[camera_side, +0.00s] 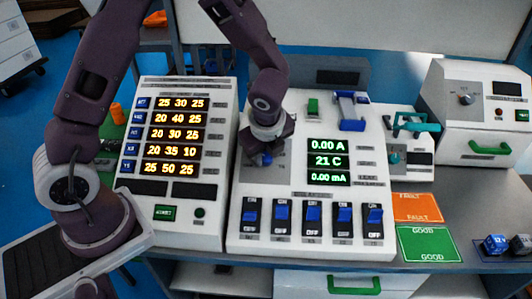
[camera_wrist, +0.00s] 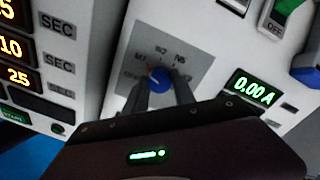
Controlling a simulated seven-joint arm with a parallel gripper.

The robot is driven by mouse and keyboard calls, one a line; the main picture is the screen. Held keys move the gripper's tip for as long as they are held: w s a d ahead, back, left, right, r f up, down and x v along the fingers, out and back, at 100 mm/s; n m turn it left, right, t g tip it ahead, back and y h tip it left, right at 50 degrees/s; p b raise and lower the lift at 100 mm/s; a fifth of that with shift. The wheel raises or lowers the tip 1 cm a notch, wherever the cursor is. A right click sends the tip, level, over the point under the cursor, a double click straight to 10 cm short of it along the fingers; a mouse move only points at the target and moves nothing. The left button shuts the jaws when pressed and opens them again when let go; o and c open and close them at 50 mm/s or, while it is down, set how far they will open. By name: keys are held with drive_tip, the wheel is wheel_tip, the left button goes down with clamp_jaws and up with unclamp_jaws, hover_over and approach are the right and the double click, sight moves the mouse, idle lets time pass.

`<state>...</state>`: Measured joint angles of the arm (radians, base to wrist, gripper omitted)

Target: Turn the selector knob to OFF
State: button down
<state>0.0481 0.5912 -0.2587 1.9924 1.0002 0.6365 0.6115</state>
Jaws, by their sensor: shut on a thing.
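The selector knob (camera_wrist: 159,78) is blue with a red part, set on a grey plate (camera_wrist: 178,47) with small labels around it. The labels are too blurred to read surely, so I cannot tell which position the knob points to. My gripper (camera_wrist: 161,88) is shut on the knob, one dark finger on each side of it. In the side view my gripper (camera_side: 265,154) reaches down to the white test panel (camera_side: 238,226), left of the green readouts, and mostly hides the knob.
Green readouts (camera_side: 328,161) show 0.00 A, 21 C and 0.00 mA. Several blue rocker switches (camera_side: 312,213) line the panel's front. A timer panel (camera_side: 150,210) with orange digits stands close on the left. A blue clamp handle (camera_side: 350,112) and a green switch (camera_side: 313,107) stand behind.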

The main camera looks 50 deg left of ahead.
drive_tip(key=n, duration=0.4)
drive_tip(key=shift+n, duration=1.9)
drive_tip(key=c, duration=1)
unclamp_jaws()
drive_tip(key=shift+c, duration=0.2)
drive_tip(key=v, duration=0.7)
drive_tip(key=shift+a+r, duration=0.1)
drive_tip(key=shift+a, duration=0.1)
